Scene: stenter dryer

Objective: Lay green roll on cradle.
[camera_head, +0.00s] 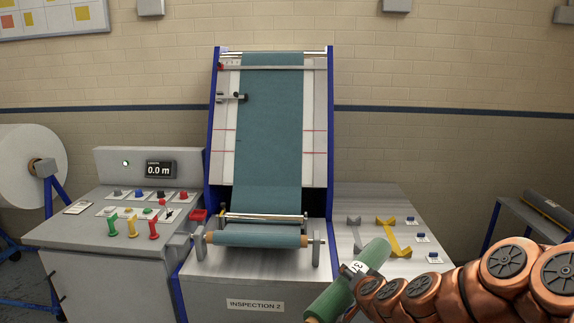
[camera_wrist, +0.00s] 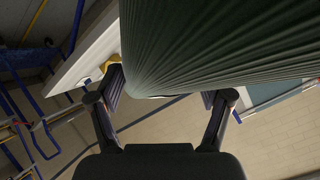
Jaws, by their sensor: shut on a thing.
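The green roll (camera_head: 334,297) is held tilted at the lower right of the head view, in front of the side table's near edge. One end points up towards the table. It fills the upper part of the wrist view (camera_wrist: 220,45). My gripper (camera_wrist: 162,92) is shut on it, one finger on each side; the copper arm partly hides the roll in the head view. I see no roll on these supports.
The inspection frame (camera_head: 330,130) with teal cloth stands left of the side table (camera_head: 372,194). A teal roll (camera_head: 258,240) lies across its front. Small blue buttons (camera_head: 420,238) sit right of the cradle. A control desk (camera_head: 100,230) stands at left, a dark rack (camera_head: 520,210) at right.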

